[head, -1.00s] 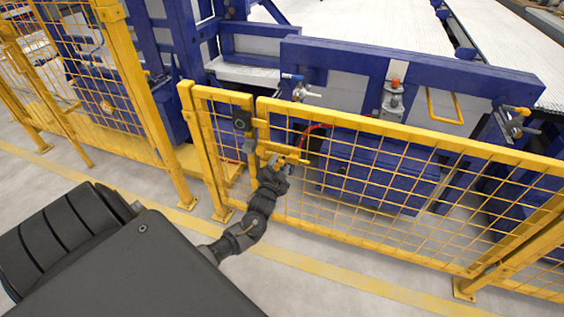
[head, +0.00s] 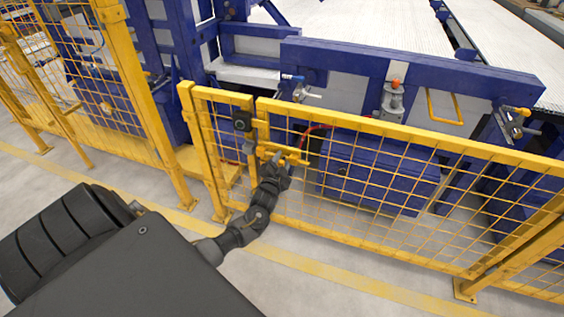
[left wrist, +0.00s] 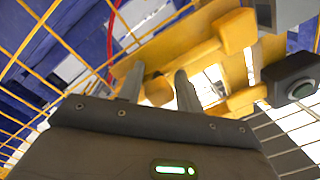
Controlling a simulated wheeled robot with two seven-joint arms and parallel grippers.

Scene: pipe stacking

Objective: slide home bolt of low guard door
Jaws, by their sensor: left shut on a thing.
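The low guard door (head: 372,133) is the wide yellow mesh panel in the head view. Its yellow bolt assembly (head: 296,158) sits near the panel's left edge, beside a narrow fixed-looking mesh panel (head: 222,97). My left gripper (head: 276,158) is at the bolt, shut on its handle, which the fingers mostly hide. In the left wrist view, my two grey fingers (left wrist: 158,86) stand close on either side of a yellow part, in front of the yellow bolt assembly (left wrist: 185,45). How far the bolt sits in its keeper cannot be told. My right gripper is not in view.
A black switch box (head: 241,120) with a round button is on the post left of the bolt; it also shows in the left wrist view (left wrist: 298,82). Blue machinery (head: 375,172) stands behind the mesh. The floor in front is clear.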

